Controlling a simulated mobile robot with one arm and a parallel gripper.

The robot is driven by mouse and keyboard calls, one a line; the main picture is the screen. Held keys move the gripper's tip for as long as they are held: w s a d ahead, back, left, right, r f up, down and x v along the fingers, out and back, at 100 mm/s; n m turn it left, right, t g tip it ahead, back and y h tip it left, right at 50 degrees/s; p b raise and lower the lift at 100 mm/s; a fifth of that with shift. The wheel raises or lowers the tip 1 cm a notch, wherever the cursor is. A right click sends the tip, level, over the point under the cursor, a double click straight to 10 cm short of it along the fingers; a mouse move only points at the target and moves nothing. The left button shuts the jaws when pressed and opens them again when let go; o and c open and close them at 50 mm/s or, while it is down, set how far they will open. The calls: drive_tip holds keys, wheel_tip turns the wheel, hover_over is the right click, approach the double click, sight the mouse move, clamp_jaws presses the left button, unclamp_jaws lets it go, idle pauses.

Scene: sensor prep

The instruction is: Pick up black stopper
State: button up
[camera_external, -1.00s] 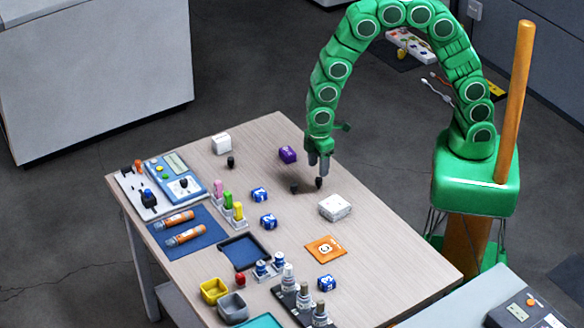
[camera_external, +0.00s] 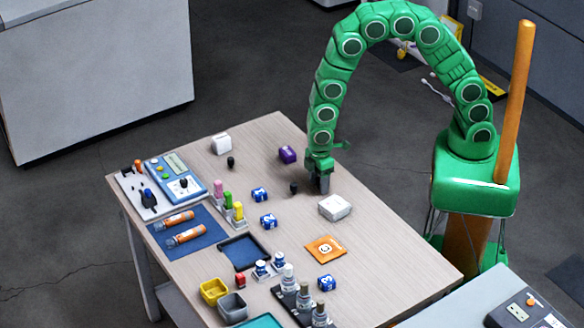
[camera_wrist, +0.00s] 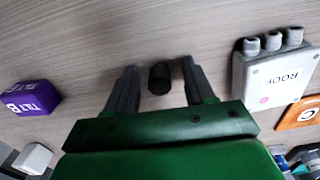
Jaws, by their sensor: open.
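A black stopper (camera_wrist: 159,78) stands between the two fingers of my gripper (camera_wrist: 159,68) in the wrist view, with a gap on both sides. My gripper is open and points down close to the table top; in the external view my gripper (camera_external: 320,186) mostly hides this stopper. A second small black piece (camera_external: 294,188) stands just left of the fingers. Another black piece (camera_external: 231,162) stands farther left, near a white cube.
An orange card (camera_external: 325,248) and blue blocks (camera_external: 260,194) lie around. The table (camera_external: 375,255) is bare at its right side.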

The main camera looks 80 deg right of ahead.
drive_tip(key=shift+c, duration=0.2)
clamp_jaws()
drive_tip(key=shift+r, duration=0.15)
drive_tip(key=shift+w+r, duration=0.1)
drive_tip(key=shift+r, duration=0.45)
wheel_tip(320, 180, up, 2)
drive_tip(key=shift+r, duration=0.1)
drive_tip(key=s+d+r, duration=0.4)
drive_tip(key=s+r, duration=0.5)
drive_tip(key=s, duration=0.4)
drive_tip(key=shift+s+r, duration=0.25)
drive_tip(key=shift+s, duration=0.05)
